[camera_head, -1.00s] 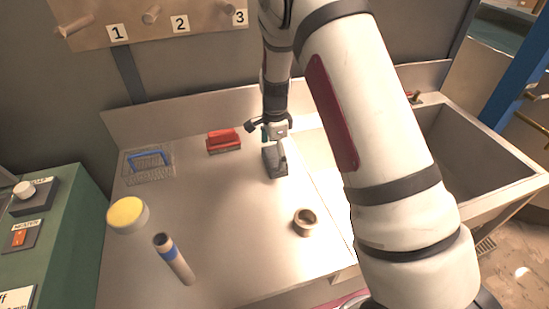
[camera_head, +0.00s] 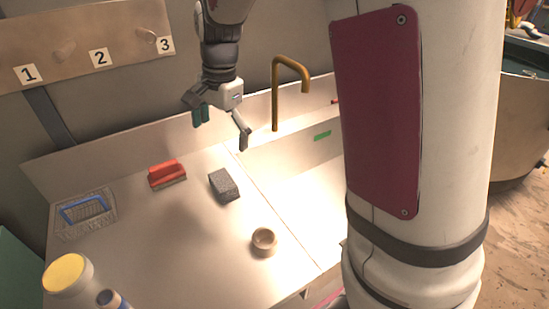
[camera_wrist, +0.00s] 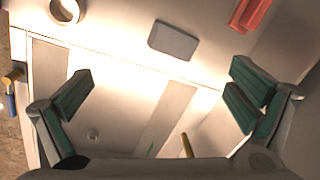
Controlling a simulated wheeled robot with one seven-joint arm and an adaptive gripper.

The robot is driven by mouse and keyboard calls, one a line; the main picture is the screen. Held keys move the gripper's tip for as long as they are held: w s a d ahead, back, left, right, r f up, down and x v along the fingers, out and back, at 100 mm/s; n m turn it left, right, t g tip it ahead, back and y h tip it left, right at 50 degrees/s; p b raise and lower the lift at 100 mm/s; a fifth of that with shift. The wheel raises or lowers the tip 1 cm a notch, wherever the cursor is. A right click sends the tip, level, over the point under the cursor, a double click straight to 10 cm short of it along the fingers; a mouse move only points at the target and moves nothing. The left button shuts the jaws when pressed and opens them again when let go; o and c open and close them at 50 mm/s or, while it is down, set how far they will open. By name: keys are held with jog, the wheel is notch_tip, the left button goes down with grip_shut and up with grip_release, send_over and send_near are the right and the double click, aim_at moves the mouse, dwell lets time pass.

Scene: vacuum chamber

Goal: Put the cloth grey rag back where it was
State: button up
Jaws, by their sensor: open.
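The grey rag (camera_head: 224,184) is a small, dark grey block-like piece lying flat on the metal counter, left of the sink edge. It also shows in the wrist view (camera_wrist: 173,40) as a grey rectangle at the top middle. My gripper (camera_head: 221,128) is open and empty, above and behind the rag and apart from it. In the wrist view the two fingers (camera_wrist: 163,95) are spread wide with nothing between them. No rag hangs on the visible pegs of the numbered board (camera_head: 85,40).
A red brush (camera_head: 167,174) and a wire basket with a blue handle (camera_head: 84,212) lie left of the rag. A tan ring (camera_head: 264,242) is in front. A yellow-lidded jar (camera_head: 68,274) stands front left. A brass tap (camera_head: 275,95) rises by the sink (camera_head: 300,190).

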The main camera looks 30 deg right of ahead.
jog(key=s+r+n+t, duration=0.1)
jog(key=s+r+n, duration=0.2)
jog(key=s, duration=0.5)
jog(key=s+r+n+t, duration=0.1)
jog(key=s+r+n, duration=0.2)
jog(key=s+n, duration=0.3)
jog(key=s+r+n+t, duration=0.2)
jog(key=s+r+n, duration=0.1)
jog(key=s, duration=0.7)
jog(key=shift+s+d+r+n+h, duration=0.2)
jog(key=shift+n+h, duration=0.2)
jog(key=shift+n, duration=0.4)
